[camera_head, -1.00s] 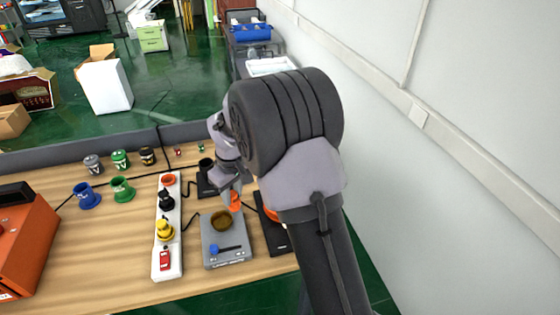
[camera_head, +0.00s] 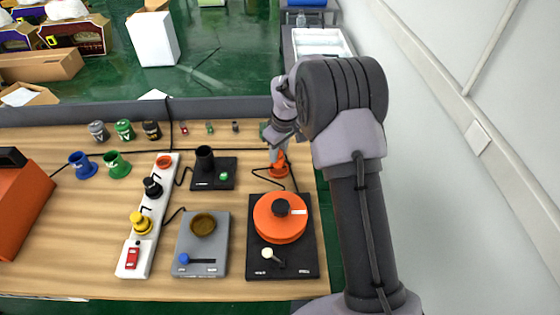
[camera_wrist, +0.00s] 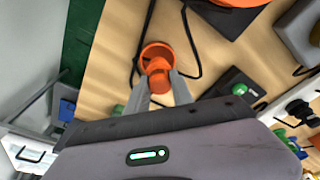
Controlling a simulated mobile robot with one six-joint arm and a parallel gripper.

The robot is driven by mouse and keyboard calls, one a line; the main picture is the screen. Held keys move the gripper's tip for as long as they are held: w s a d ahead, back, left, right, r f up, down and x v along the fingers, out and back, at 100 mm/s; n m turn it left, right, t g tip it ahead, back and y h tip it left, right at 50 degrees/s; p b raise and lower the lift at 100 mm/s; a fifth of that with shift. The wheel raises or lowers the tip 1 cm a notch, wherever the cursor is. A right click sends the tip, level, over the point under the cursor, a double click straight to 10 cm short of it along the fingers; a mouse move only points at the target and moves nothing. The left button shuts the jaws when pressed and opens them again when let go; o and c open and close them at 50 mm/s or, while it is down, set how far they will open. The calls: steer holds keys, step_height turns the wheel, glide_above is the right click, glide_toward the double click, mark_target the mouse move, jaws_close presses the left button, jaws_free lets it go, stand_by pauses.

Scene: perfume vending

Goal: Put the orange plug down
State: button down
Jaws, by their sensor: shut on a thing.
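The orange plug (camera_head: 279,168) is at the table's back right, behind the black device with the orange disc. My gripper (camera_head: 279,153) is above it and shut on it. In the wrist view the plug (camera_wrist: 157,62) is between the two fingertips of my gripper (camera_wrist: 160,86), with its round flange facing the wooden table. A black cable curves beside it. The plug looks at or very near the tabletop, but I cannot tell whether it touches.
The black device (camera_head: 253,268) bears an orange disc (camera_head: 279,222). A grey device (camera_head: 186,240), a small black device (camera_head: 228,172) and a white power strip (camera_head: 158,203) with yellow and black plugs stand left. Several cups are farther left. The table's right edge and wall are close.

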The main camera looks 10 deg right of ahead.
mark_target(279, 158)
steer(key=shift+f+b, duration=0.3)
steer(key=shift+f, duration=1.15)
steer(key=c, duration=1.1)
jaws_free()
